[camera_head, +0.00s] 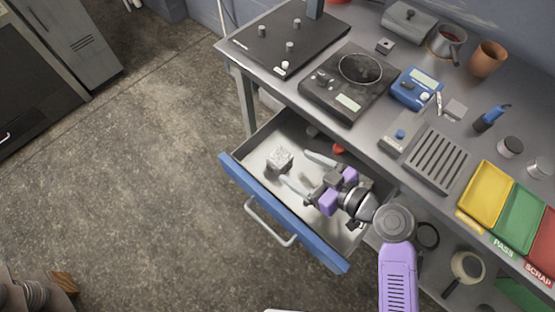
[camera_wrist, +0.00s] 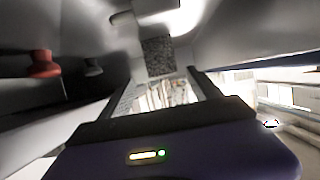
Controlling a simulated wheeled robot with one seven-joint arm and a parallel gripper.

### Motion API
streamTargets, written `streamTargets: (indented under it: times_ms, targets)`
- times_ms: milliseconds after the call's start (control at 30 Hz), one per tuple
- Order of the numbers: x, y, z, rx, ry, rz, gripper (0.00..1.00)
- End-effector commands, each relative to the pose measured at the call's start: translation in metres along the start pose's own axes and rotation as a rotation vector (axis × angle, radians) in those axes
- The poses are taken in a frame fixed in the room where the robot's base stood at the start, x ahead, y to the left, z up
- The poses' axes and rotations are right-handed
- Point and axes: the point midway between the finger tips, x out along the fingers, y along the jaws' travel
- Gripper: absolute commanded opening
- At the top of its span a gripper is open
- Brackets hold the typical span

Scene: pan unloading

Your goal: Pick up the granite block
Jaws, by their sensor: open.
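The granite block (camera_head: 280,158) is a small speckled grey cube. It sits in the open drawer (camera_head: 252,178), towards its left end in the head view. In the wrist view the block (camera_wrist: 157,56) shows as a dark speckled face, just beyond the fingertips and roughly centred between them. My gripper (camera_head: 297,166) is inside the drawer area, with its two pale fingers spread apart and pointing at the block. The fingers also show in the wrist view (camera_wrist: 162,76), with nothing held between them. Whether the tips overlap the block's sides is hard to tell.
The drawer has a blue front (camera_head: 285,215) with a grey handle. A red knob-like item (camera_head: 338,148) and a small grey item (camera_head: 313,132) stand near the drawer's back.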

Motion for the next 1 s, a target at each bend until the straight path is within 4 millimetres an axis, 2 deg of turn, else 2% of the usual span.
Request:
streamTargets:
  times_ms: [367,600,933,1000]
  targets:
    - [0.037,-0.003,-0.002,-0.001,0.000,-0.003,0.73]
    - [0.069,-0.005,0.001,-0.001,0.000,-0.002,0.73]
    - [0.076,-0.005,0.002,-0.001,0.000,0.000,0.73]
    - [0.076,-0.005,0.002,-0.001,0.000,0.000,0.59]
